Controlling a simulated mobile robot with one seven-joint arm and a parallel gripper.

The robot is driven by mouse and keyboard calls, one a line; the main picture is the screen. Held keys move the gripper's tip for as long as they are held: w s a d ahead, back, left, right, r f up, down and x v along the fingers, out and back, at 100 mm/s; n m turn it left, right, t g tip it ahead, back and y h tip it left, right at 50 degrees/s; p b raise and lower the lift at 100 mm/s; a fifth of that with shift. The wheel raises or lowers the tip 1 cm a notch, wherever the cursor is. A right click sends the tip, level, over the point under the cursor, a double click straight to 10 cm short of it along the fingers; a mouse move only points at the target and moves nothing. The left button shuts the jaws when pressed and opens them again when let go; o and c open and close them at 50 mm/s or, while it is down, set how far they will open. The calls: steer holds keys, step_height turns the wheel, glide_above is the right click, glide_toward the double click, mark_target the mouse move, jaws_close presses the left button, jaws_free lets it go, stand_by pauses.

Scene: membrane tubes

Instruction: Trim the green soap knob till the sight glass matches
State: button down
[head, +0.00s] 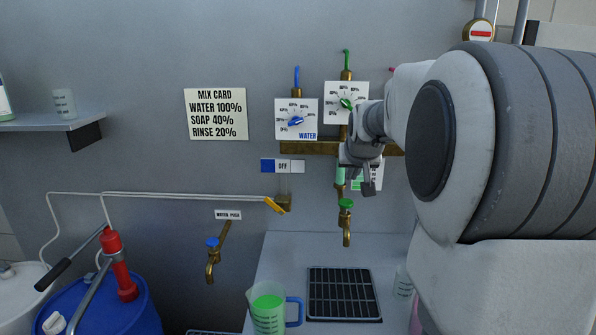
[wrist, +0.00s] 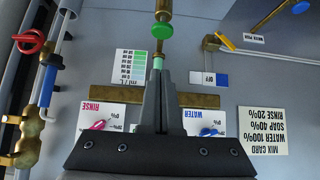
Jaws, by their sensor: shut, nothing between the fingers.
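The green soap knob (head: 346,103) sits on a white percent dial, partly behind my arm in the head view; its exact setting is hard to read. It is hidden behind my gripper in the wrist view. My gripper (head: 364,190) is shut and empty, pointing down in front of the wall below the dial. Its closed fingers show in the wrist view (wrist: 157,78). The sight glass (head: 340,175) holds pale green liquid, beside a card of green shades (wrist: 133,67). In the wrist view only a short piece of the glass (wrist: 158,63) shows past the fingertips.
A blue water knob (head: 296,121) is left of the soap dial, and a pink rinse knob (wrist: 98,125) is on the other side. Below are a green-handled tap (head: 346,204), a drain grate (head: 343,292) and a jug of green liquid (head: 268,310). The mix card (head: 216,114) reads soap 40%.

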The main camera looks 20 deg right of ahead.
mark_target(345, 200)
steer(key=x, duration=0.2)
steer(key=f+x, duration=0.1)
steer(key=x, duration=0.2)
steer(key=s+x, duration=0.1)
steer(key=x, duration=0.2)
steer(key=shift+a+f, duration=0.25)
steer(key=shift+a, duration=0.05)
steer(key=shift+f, duration=0.65)
